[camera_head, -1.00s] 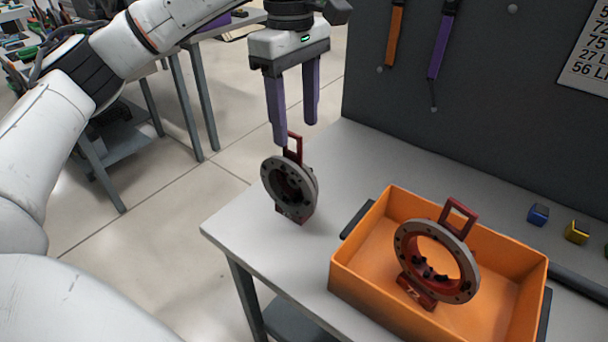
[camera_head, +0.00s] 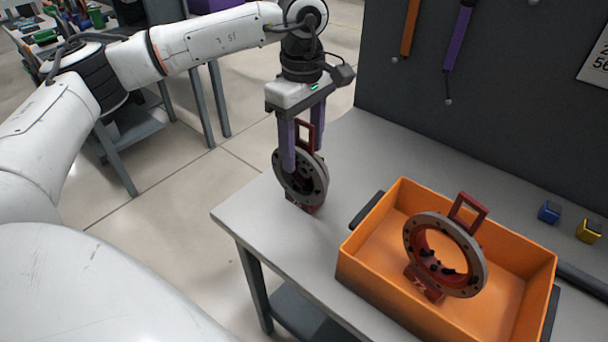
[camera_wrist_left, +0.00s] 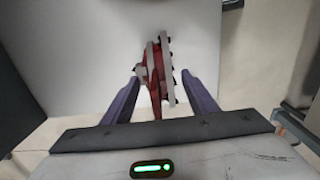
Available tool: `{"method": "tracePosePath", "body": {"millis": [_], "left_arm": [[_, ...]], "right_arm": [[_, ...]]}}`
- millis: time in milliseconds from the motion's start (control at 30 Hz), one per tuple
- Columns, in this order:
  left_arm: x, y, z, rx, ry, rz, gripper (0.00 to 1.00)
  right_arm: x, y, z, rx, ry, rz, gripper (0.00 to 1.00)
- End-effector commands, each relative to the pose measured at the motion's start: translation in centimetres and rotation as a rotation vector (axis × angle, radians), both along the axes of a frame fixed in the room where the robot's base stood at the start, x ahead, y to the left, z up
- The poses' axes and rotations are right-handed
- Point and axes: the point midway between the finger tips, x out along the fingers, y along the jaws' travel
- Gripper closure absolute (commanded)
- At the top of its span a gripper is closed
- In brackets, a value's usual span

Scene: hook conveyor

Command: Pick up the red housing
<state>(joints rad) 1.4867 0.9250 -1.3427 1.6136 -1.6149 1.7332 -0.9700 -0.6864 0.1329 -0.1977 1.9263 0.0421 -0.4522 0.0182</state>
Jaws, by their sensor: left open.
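A red housing with a grey ring flange (camera_head: 301,180) stands upright on the left end of the grey table, its red handle on top. My left gripper (camera_head: 303,158) points down over it, with its purple fingers on either side of the handle and upper ring. In the left wrist view the housing (camera_wrist_left: 158,75) sits between the open fingers (camera_wrist_left: 160,90), with gaps on both sides. A second red housing with a grey ring (camera_head: 444,255) stands tilted in the orange bin (camera_head: 365,262). My right gripper is not in view.
The table (camera_head: 355,150) is clear behind the housing. A dark bin handle (camera_head: 366,209) lies close to its right. A blue block (camera_head: 549,212) and a yellow block (camera_head: 588,230) sit right of the bin. A dark panel with hanging tools rises behind.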

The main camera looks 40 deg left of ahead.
Motion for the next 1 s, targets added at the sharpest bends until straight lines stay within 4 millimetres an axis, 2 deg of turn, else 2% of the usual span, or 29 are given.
{"method": "tracePosePath", "body": {"millis": [133, 400, 467, 1000], "left_arm": [[-0.01, 0.01, 0.0, 0.0, 0.0, 0.0, 0.47], [-0.01, 0.01, 0.03, 0.0, 0.0, 0.0, 0.92], [-0.01, 0.0, 0.03, 0.0, 0.0, 0.0, 1.0], [-0.02, 0.0, 0.07, 0.0, 0.001, 0.0, 1.0]], "right_arm": [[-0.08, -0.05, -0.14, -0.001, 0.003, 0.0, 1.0], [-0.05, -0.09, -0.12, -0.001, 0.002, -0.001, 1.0], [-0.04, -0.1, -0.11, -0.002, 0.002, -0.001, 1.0], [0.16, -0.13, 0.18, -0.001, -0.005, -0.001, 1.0]]}}
